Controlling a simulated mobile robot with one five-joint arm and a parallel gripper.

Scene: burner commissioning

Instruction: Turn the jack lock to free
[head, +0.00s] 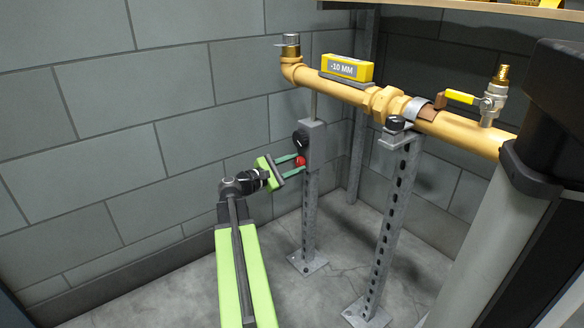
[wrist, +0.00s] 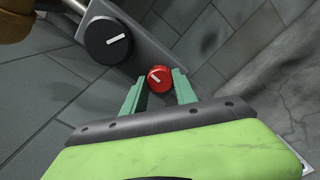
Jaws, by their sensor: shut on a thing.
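A small red knob (head: 300,161) with a white pointer line sits low on the grey jack body (head: 317,142) of the left post. It also shows in the wrist view (wrist: 159,77), where its line slants from upper left to lower right. My gripper (wrist: 158,85) has its two green fingers on either side of the red knob, shut on it; the gripper also shows in the head view (head: 297,164). Just above it is a larger black knob (head: 300,139) with a white line, also in the wrist view (wrist: 108,41). I see no readable lock labels.
A yellow gas pipe (head: 345,92) runs above on two perforated posts. A yellow level block (head: 347,68) reading "-10 MM" rests on it. A yellow-handled valve (head: 487,103) is at right. The right post (head: 388,230) stands nearby. Block wall is behind; floor at left is clear.

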